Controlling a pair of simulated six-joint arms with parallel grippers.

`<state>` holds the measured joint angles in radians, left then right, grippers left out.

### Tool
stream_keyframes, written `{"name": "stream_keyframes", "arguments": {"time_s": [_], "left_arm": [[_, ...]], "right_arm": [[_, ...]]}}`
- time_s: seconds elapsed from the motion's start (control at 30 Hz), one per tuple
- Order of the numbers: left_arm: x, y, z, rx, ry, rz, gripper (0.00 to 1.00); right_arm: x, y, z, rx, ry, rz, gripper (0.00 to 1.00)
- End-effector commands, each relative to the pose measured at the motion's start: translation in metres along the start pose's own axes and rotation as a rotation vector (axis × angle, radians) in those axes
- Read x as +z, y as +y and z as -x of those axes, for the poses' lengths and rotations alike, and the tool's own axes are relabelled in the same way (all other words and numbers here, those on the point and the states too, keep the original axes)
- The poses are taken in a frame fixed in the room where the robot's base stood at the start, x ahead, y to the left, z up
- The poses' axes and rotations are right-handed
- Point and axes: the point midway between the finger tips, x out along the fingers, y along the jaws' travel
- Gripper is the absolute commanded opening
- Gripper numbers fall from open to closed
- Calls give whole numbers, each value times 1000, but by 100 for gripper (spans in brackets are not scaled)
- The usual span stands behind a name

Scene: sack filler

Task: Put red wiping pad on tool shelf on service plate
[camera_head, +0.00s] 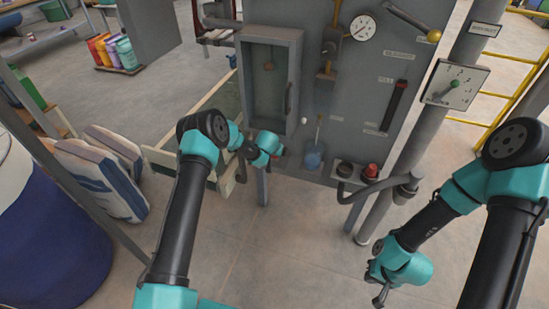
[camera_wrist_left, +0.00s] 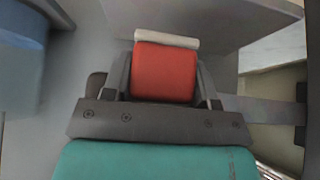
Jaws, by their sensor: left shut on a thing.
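The red wiping pad (camera_wrist_left: 165,72) is between the fingers of my left gripper (camera_wrist_left: 163,88) in the left wrist view, with a pale strip along its far edge. In the head view my left gripper (camera_head: 277,152) is at the lower left of the grey machine panel (camera_head: 345,95), below the cabinet; only a small bit of red shows there. A grey ledge (camera_head: 318,178) runs along the panel's foot, right of this gripper. I cannot tell which surface is the tool shelf or the service plate. My right gripper (camera_head: 380,297) hangs low over the floor, its fingers too small to read.
A red knob (camera_head: 371,170) and a thick hose (camera_head: 375,188) are farther right. Sacks (camera_head: 100,175) lie at left. The floor in front is clear.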

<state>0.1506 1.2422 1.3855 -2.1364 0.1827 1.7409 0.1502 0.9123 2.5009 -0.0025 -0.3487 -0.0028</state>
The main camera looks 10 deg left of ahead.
Motion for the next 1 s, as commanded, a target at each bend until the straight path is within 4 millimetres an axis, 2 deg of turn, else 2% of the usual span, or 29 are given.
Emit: {"name": "stream_keyframes", "arguments": {"time_s": [0.3, 0.7, 0.73, 1.0], "left_arm": [[19, 0, -28, -1, -2, 1, 34], [20, 0, -31, 0, -1, 0, 34], [20, 0, -31, 0, -1, 0, 55], [20, 0, -31, 0, -2, 0, 78]], "right_arm": [[0, 0, 0, 0, 0, 0, 0], [0, 0, 0, 0, 0, 0, 0], [0, 0, 0, 0, 0, 0, 0], [0, 0, 0, 0, 0, 0, 0]]}}
